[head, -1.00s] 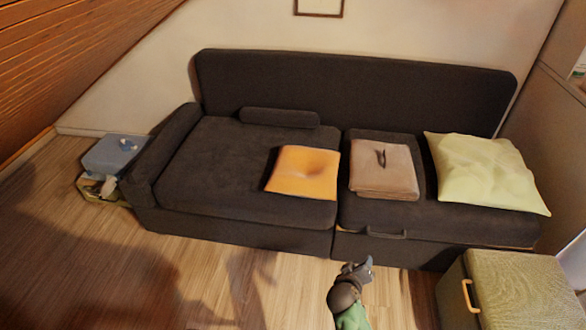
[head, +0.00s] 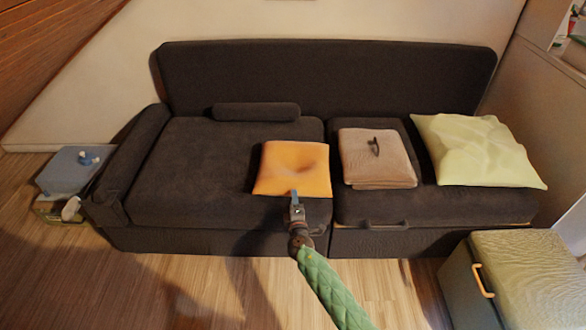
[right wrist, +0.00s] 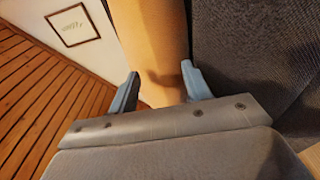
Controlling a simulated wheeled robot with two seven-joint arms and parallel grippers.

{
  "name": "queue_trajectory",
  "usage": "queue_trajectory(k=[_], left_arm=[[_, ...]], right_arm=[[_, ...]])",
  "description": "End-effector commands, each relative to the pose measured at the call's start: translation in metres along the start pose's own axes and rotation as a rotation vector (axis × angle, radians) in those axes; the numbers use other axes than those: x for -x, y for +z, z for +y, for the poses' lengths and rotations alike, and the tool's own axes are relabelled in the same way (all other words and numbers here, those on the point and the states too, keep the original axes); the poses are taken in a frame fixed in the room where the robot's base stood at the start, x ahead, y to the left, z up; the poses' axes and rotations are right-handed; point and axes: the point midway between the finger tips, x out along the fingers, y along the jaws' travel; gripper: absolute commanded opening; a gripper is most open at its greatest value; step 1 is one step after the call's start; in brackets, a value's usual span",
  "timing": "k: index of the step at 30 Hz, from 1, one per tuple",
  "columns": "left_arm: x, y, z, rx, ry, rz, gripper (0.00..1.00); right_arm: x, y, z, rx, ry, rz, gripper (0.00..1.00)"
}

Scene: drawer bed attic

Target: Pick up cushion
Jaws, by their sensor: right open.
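An orange cushion (head: 291,167) lies on the dark sofa, near the front edge of its left seat. My right gripper (head: 295,193) is at the front edge of this cushion, with its arm coming up from below. In the right wrist view the gripper's two blue-grey fingers (right wrist: 160,82) are spread apart. The orange cushion (right wrist: 152,40) shows between and beyond them; I cannot tell whether they touch it. A pale yellow-green cushion (head: 477,150) lies on the right seat, well apart from the gripper. My left gripper is not in view.
A folded brown blanket (head: 376,160) lies between the two cushions. A small dark bolster (head: 256,112) rests at the sofa's back. A box with a handle (head: 515,275) stands at front right, and blue-grey storage boxes (head: 70,170) stand at left. Floor in front is clear.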

Motion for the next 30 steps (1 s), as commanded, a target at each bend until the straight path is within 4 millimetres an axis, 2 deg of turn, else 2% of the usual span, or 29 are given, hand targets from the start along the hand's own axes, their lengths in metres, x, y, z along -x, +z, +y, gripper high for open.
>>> queue_trajectory(k=[9,19,20,27,30], left_arm=[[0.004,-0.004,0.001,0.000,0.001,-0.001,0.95],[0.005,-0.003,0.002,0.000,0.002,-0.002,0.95],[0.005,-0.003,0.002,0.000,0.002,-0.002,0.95],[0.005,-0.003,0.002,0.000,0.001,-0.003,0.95],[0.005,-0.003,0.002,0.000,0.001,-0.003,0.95]], right_arm=[[-0.040,-0.004,0.002,-0.001,0.001,-0.001,0.49],[-0.046,-0.004,0.001,-0.002,0.001,-0.001,0.49],[-0.046,-0.004,0.001,-0.002,0.001,-0.001,0.47],[-0.046,-0.004,0.002,-0.002,0.001,-0.001,0.02],[-0.046,-0.004,0.002,-0.002,0.001,-0.001,0.02]])
